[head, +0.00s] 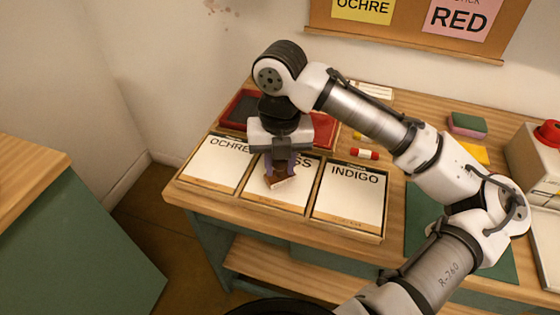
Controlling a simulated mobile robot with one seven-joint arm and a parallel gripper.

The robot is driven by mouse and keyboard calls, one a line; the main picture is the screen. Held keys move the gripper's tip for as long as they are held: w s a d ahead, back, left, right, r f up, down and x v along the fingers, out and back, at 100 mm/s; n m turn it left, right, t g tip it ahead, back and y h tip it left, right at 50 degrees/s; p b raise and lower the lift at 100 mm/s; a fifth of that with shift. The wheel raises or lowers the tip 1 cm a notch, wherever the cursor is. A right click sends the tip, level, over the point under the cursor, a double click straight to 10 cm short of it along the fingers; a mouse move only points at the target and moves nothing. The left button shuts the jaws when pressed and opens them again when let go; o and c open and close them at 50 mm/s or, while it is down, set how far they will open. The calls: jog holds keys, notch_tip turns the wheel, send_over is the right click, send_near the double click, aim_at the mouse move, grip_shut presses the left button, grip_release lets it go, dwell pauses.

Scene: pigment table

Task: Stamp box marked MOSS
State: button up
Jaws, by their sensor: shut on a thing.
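Three white-topped boxes stand in a row near the table's front edge. The left one reads OCHRE (212,168) and the right one INDIGO (349,200). The middle box (273,198) shows only "SS" of its label; my gripper hides the rest. My gripper (281,163) points down over this middle box and is shut on a small brown stamp (280,180). The stamp looks slightly tilted, with a pale lower edge. I cannot tell whether it touches the box top. Its underside is hidden.
A red tray with a dark pad (240,110) lies behind the boxes, partly covered by my arm. A red-and-white roll (364,154), a yellow pad (475,153) and a green-and-pink block (467,125) lie further right. A machine with a red knob (548,132) stands at far right.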

jog(key=shift+f, duration=0.65)
dwell(2.0)
jog(key=shift+r, duration=0.1)
notch_tip(320, 180, up, 7)
jog(key=p, duration=0.6)
